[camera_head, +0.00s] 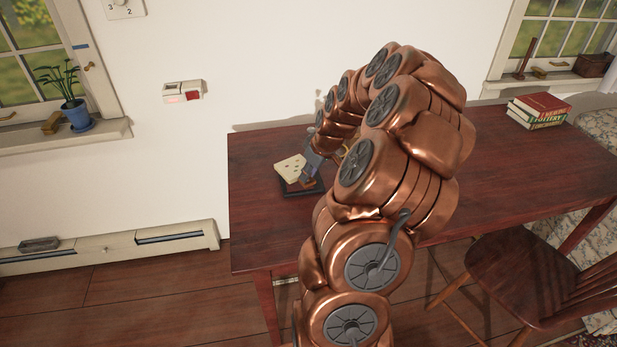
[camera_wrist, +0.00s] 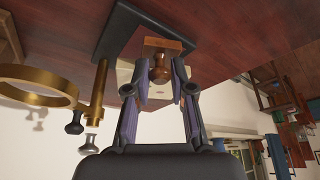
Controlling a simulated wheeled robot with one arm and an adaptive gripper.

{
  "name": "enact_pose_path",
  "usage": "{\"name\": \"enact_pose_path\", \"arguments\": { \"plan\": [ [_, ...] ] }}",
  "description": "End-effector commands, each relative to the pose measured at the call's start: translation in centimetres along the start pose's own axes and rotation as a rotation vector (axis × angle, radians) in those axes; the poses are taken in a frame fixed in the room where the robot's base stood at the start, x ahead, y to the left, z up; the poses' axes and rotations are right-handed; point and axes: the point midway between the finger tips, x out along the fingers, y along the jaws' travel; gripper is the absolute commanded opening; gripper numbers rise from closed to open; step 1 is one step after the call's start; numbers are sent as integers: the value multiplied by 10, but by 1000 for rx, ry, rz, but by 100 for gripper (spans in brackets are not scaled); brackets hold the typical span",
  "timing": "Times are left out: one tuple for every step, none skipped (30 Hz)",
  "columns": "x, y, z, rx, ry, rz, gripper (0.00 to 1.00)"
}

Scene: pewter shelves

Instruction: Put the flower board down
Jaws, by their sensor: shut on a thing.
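The flower board (camera_head: 290,168) is a small cream plate with dark spots, seen in the head view near the left end of the table, over a dark flat base (camera_head: 287,192). My gripper (camera_head: 311,165) is at its right side, partly covered by my arm. In the wrist view, the fingers of my gripper (camera_wrist: 161,90) are closed in around a brown wooden knob (camera_wrist: 160,70) with a wooden block. The cream board (camera_wrist: 125,76) shows behind them, partly hidden. Whether its underside touches the base is not clear.
The dark red wooden table (camera_head: 265,230) is mostly bare. A brass ring (camera_wrist: 40,85) and brass post (camera_wrist: 98,85) stand close beside my fingers in the wrist view. Books (camera_head: 540,110) lie at the table's far right. A wooden chair (camera_head: 520,275) stands in front.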

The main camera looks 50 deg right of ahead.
Motion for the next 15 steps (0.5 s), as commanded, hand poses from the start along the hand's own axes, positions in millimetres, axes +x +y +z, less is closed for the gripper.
{"name": "enact_pose_path", "arguments": {
  "plan": [
    [0, 2, -3, 0, 1, 1, 0],
    [1, 3, -4, 1, 1, 2, 0],
    [1, 4, -5, 1, 2, 3, 0],
    [2, 4, -6, 1, 2, 3, 0],
    [2, 5, -6, 1, 2, 3, 0],
    [4, 5, -5, 1, 2, 2, 0],
    [5, 5, -4, 1, 2, 2, 0],
    [8, 4, -4, 1, 1, 2, 0],
    [11, 4, -2, 1, 0, 1, 0],
    [14, 4, 0, 1, -1, -1, 0],
    [18, 3, 2, 1, -2, -2, 0],
    [23, 2, 4, 0, -4, -4, 0],
    [26, 3, 5, 0, -4, -3, 0],
    [29, 3, 6, 1, -2, -2, 0],
    [32, 4, 7, 0, -1, 0, 0]
  ]
}}
